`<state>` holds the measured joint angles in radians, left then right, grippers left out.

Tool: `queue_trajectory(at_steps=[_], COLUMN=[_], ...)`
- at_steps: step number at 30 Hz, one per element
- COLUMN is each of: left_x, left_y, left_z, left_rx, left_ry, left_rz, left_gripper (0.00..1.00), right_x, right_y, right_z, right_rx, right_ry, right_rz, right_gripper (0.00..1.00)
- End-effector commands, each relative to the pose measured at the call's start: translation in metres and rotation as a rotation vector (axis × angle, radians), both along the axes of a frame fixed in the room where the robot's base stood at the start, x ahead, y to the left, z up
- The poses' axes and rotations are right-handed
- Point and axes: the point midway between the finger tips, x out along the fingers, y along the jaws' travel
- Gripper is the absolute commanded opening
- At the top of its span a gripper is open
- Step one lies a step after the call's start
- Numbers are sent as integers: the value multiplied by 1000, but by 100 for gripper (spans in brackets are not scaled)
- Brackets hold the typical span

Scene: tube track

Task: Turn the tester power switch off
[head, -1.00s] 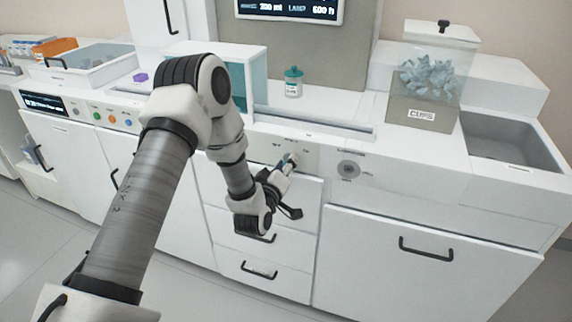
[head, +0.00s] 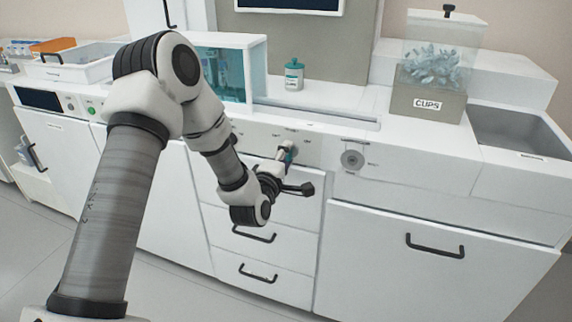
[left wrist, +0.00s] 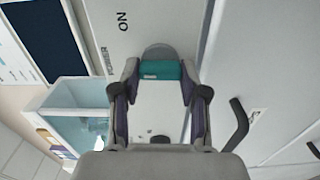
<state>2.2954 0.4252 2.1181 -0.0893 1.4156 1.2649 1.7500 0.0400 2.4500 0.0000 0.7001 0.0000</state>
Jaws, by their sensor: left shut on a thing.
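The power switch is on the front panel above the drawers. Its teal handle (left wrist: 160,70) lies between the fingers of my left gripper (left wrist: 159,86) in the left wrist view, with the printed words POWER and ON beside it. In the head view, my left gripper (head: 284,160) is at the panel, shut on this handle, and hides most of the switch. The monitor (head: 290,4) at the back and the small display (head: 39,98) on the left panel are both dark. My right gripper is not in view.
A round knob (head: 351,160) sits on the panel to the right of the switch. Drawers with black handles (head: 258,274) are below. A teal-capped bottle (head: 294,75), a CUPS bin (head: 428,100) and a grey basin (head: 515,135) are on the counter.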

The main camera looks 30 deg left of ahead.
Motion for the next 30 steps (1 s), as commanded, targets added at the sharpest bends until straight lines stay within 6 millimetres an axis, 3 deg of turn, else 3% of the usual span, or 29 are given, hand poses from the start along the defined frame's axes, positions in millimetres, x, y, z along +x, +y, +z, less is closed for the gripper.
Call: queue_trajectory(at_steps=[1,15,30], left_x=[0,0,0], left_y=[0,0,-1], left_z=[-5,-6,-5], left_rx=[-41,-471,-777], left_ry=[-11,-114,-184], left_rz=[0,1,1], left_gripper=[9,9,9], right_x=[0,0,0], right_y=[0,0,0], right_z=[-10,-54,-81], right_rx=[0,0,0], right_ry=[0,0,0], right_rz=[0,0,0], right_gripper=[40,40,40])
